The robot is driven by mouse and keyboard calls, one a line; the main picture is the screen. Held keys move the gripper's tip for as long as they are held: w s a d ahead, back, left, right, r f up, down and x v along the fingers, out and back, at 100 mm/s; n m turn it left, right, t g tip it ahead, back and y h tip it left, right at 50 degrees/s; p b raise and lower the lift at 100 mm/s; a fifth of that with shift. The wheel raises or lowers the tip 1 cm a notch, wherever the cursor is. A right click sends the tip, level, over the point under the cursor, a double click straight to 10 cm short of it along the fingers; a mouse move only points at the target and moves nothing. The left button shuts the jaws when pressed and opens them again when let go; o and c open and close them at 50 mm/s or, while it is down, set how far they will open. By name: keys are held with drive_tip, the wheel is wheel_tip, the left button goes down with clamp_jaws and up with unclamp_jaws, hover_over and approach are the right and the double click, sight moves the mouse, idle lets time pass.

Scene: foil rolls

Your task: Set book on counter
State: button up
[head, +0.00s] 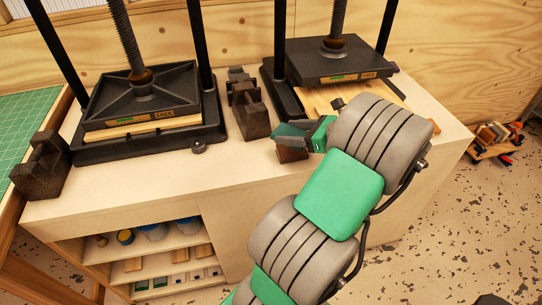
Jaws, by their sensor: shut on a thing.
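My gripper (290,136) is over the right part of the pale counter (230,168), in front of the right-hand press. It is shut on a small brown thing, which I take to be the book (292,154). The book shows just below the dark fingers, close to the counter top. I cannot tell whether it touches the counter. My arm hides much of the book's right side and the counter there.
Two black screw presses, one left (142,98) and one right (335,60), stand on the counter. Dark iron weights stand between them (248,108) and at the left end (40,168). The counter's front middle is clear. Shelves below hold jars (152,231).

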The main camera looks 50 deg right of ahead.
drive_tip(key=shift+s+d+f+b, duration=0.15)
drive_tip(key=shift+s+f+b, duration=0.05)
drive_tip(key=shift+s+b, duration=0.2)
drive_tip(key=w+f+b, duration=0.1)
drive_tip(key=b, duration=0.1)
drive_tip(key=w+a+b, duration=0.1)
drive_tip(key=b, duration=0.1)
drive_tip(key=shift+w+a+f, duration=0.1)
drive_tip(key=shift+w+f, duration=0.1)
drive_tip(key=shift+f, duration=0.2)
drive_tip(key=w+a+f+p, duration=0.1)
drive_tip(key=w+a+f, duration=0.2)
drive_tip(key=w, duration=0.4)
hover_over(250, 160)
drive_tip(key=f, duration=0.4)
drive_tip(key=shift+s+f, duration=0.15)
drive_tip(key=shift+s, duration=0.05)
drive_tip(key=f, duration=0.3)
drive_tip(key=shift+w, duration=0.2)
drive_tip(key=shift+f, duration=0.2)
drive_tip(key=shift+f, duration=0.1)
drive_tip(key=o, duration=1.4)
